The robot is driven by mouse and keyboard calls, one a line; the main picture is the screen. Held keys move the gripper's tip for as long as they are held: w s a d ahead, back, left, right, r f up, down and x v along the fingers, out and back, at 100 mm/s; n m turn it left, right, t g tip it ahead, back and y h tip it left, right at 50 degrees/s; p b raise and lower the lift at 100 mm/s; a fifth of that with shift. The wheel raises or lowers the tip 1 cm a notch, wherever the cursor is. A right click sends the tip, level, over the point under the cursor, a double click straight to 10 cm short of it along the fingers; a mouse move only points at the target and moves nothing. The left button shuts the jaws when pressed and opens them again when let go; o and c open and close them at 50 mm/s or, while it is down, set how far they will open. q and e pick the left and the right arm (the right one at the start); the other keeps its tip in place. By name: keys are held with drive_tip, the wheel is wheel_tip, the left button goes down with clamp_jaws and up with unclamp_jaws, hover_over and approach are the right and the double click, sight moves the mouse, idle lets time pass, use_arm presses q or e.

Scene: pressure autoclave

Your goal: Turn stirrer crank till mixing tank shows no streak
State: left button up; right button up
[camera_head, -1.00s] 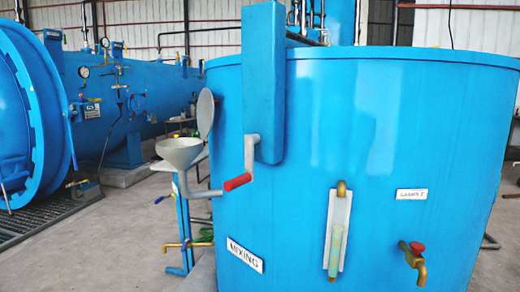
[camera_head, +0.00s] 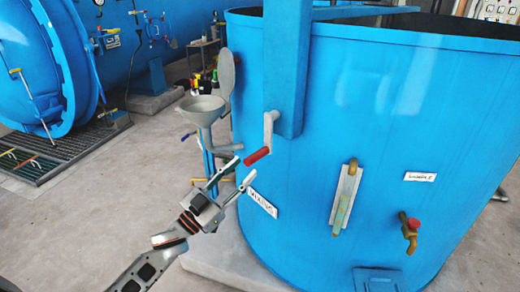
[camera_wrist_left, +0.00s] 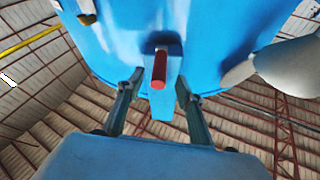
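The blue mixing tank (camera_head: 370,130) fills the right of the head view, with a MIXING label (camera_head: 262,203) low on its left side. The stirrer crank (camera_head: 269,130) hangs on the blue upright, its red handle (camera_head: 257,156) at the lower end. A sight glass (camera_head: 344,200) is on the tank front; streaks in it are too small to tell. My left gripper (camera_head: 238,172) is open and empty, just left of and below the red handle. In the left wrist view, the red handle (camera_wrist_left: 159,70) shows centred beyond the two spread fingers. My right gripper is not visible.
A grey funnel with raised lid (camera_head: 203,107) stands left of the crank. A sample tap with red knob (camera_head: 411,232) sticks out at the right. A large blue autoclave (camera_head: 45,70) is at the back left.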

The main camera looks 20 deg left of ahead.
sight(264, 148)
use_arm(q)
drive_tip(key=x, duration=0.6)
drive_tip(key=shift+w+d+r, duration=0.1)
drive_tip(key=shift+w+d, duration=0.05)
clamp_jaws()
